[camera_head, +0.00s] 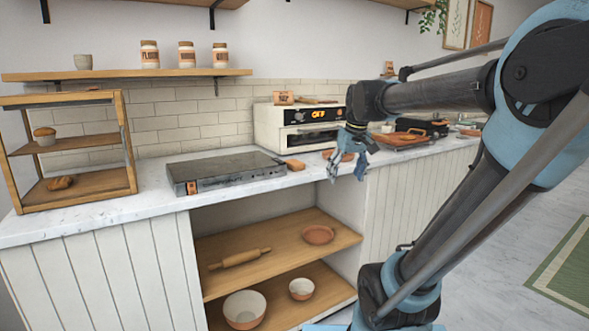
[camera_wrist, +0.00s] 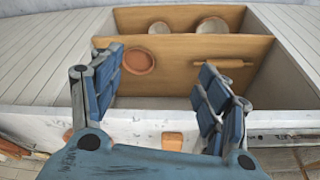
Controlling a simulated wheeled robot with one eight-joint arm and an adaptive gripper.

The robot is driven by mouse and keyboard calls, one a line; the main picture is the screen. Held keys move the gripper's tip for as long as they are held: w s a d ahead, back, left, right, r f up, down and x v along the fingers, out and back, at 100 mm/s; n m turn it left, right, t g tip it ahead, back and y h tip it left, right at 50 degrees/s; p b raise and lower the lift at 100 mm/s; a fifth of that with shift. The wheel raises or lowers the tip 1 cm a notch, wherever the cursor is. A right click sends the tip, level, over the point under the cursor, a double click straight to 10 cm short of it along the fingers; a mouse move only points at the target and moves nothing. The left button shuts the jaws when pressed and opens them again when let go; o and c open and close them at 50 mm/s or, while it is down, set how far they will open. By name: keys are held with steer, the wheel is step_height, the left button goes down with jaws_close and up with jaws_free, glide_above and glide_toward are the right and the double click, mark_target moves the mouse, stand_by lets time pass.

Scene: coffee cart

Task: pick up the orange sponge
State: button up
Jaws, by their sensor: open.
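The orange sponge (camera_head: 293,165) looks like a small rounded orange block on the white counter, just right of the flat grey griddle. In the wrist view the orange block (camera_wrist: 172,141) lies near the counter edge, just beyond my gripper's palm and between the bases of the fingers. My gripper (camera_head: 348,174) hangs at the front of the counter, right of the sponge, with its fingers pointing down. The wrist view shows my gripper (camera_wrist: 160,78) with its two blue fingers wide apart and nothing between them.
The grey griddle (camera_head: 225,171) is left of the sponge. A white oven (camera_head: 300,128) stands behind it. Another orange-brown item (camera_head: 338,155) lies partly behind my gripper. Open shelves below the counter hold a rolling pin (camera_head: 240,258), a plate (camera_head: 318,235) and bowls (camera_head: 245,309).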

steer(key=w+a+r+n, duration=0.2)
steer(key=w+a+r, duration=0.5)
steer(key=w+r, duration=0.3)
steer(key=n+y, duration=0.1)
glide_toward(295, 162)
steer(key=x, duration=0.2)
steer(key=shift+w+d+f, duration=0.1)
steer(key=shift+w+f, duration=0.2)
steer(key=shift+w, duration=0.05)
steer(key=shift+x, duration=3.2)
steer(key=shift+s, duration=0.15)
steer(key=c, duration=0.9)
steer(key=shift+r, duration=0.15)
steer(key=shift+c, duration=0.2)
step_height(295, 162, up, 10)
